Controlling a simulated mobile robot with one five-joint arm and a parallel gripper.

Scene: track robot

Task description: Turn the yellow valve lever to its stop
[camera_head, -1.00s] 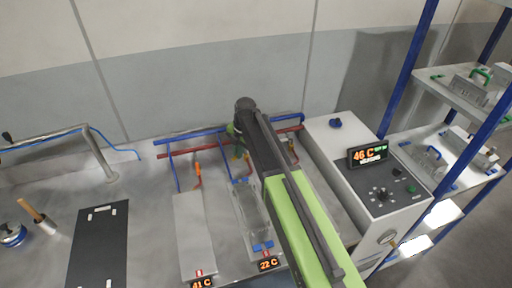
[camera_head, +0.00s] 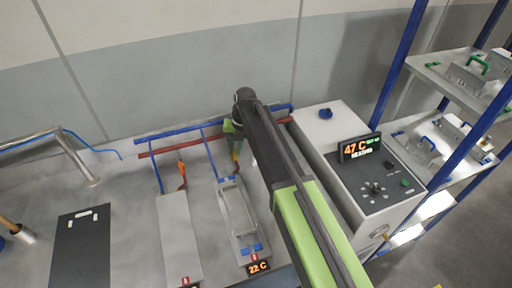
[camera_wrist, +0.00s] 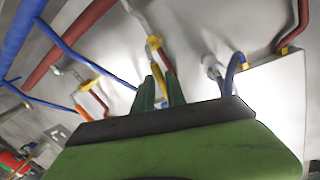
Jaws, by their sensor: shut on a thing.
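The yellow valve lever (camera_wrist: 157,76) is on a pipe fitting in the wrist view, close to the wall end of the pipes. My gripper (camera_wrist: 160,90) has its green fingers on both sides of the lever and is shut on it. In the head view the yellow lever (camera_head: 236,157) is a small patch below my gripper's green part (camera_head: 231,127), and the fingertips are mostly hidden by my arm. The exact angle of the lever is hard to tell.
An orange-handled valve (camera_head: 182,169) stands to the left. Blue (camera_head: 190,132) and red (camera_head: 165,150) pipes run along the back. A plate with a 22 C display (camera_head: 259,268) lies in front. The grey control box (camera_head: 352,148) reading 47 C is close to the right of my arm.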

